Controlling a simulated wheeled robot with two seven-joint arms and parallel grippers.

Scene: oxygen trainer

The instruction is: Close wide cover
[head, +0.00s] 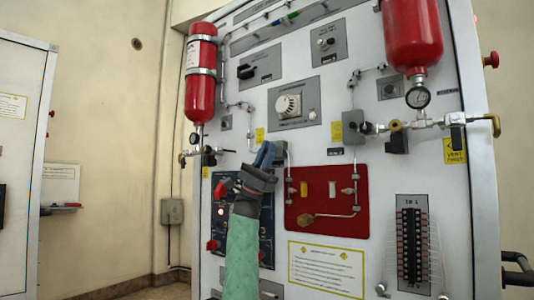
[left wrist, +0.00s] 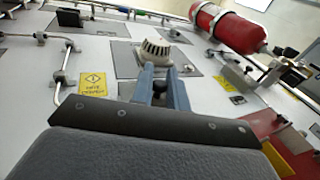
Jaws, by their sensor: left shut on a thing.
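My left gripper (head: 265,154) is in front of the panel, left of and above the red switch plate (head: 330,222). Its two blue-grey fingers (left wrist: 162,70) show in the left wrist view with a small black part (left wrist: 160,88) between them. The gripper is shut on it; the fingers hide much of it. The red plate carries a yellow and a pale switch piece, a pipe and a brass-coloured part. I cannot make out clearly which piece is the wide cover. My right gripper is not in view.
A beige dial (head: 288,105) and a red cylinder (head: 201,75) are above the gripper. Another red cylinder with a gauge (head: 418,97) hangs at the upper right. Thin pipes run close by. A dark control panel (head: 222,190) with red knobs lies behind my arm.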

